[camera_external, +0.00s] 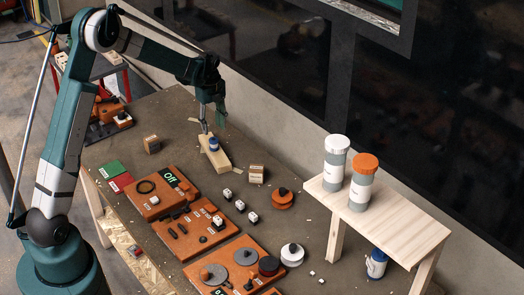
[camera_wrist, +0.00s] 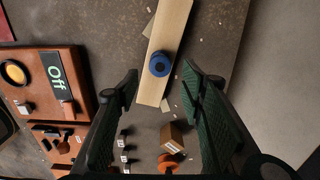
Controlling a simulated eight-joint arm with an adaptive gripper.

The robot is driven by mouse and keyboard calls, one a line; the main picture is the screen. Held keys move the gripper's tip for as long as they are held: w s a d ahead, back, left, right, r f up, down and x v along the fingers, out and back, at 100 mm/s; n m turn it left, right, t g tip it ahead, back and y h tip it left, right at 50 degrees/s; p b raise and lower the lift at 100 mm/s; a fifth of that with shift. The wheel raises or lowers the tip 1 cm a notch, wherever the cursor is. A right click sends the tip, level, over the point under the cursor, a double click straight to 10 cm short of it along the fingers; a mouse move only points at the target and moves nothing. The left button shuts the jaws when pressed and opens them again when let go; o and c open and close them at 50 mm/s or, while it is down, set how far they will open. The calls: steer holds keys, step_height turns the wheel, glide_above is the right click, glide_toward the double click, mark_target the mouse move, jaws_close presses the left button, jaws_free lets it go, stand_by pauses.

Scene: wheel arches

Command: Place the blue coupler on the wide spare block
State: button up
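The blue coupler (camera_external: 213,144) is a small blue round piece on a flat pale wooden block (camera_external: 216,157), which I take to be the wide spare block. In the wrist view the coupler (camera_wrist: 160,63) shows from above as a blue ring with a dark centre, resting on the long pale block (camera_wrist: 168,30). My gripper (camera_wrist: 157,82) is open, its two dark green fingers apart, with the coupler beyond and between the fingertips. In the external view my gripper (camera_external: 211,124) is above the block, near the coupler. Nothing is seen held.
Orange panels with knobs (camera_external: 162,192) lie nearer the front. A raised wooden shelf (camera_external: 398,222) with two capped cylinders stands at the right.

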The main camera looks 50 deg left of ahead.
mark_target(214, 140)
steer(key=shift+r, duration=1.4)
steer(key=s+d+r+n+t, duration=0.3)
steer(key=s+d+r+n, duration=0.5)
steer(key=s+d+r, duration=0.95)
steer(key=s+d+n+t, duration=0.1)
steer(key=s+d+n, duration=0.2)
steer(key=s, duration=0.4)
steer(key=s+d+r+n+t, duration=0.1)
steer(key=s+d+n, duration=0.2)
steer(key=s+d, duration=0.3)
steer(key=s+d+r+n+t, duration=0.1)
steer(key=s+d+n, duration=0.3)
steer(key=s, duration=0.5)
steer(key=shift+s+d+t, duration=0.35)
steer(key=shift+d+t, duration=0.15)
steer(key=shift+t, duration=0.1)
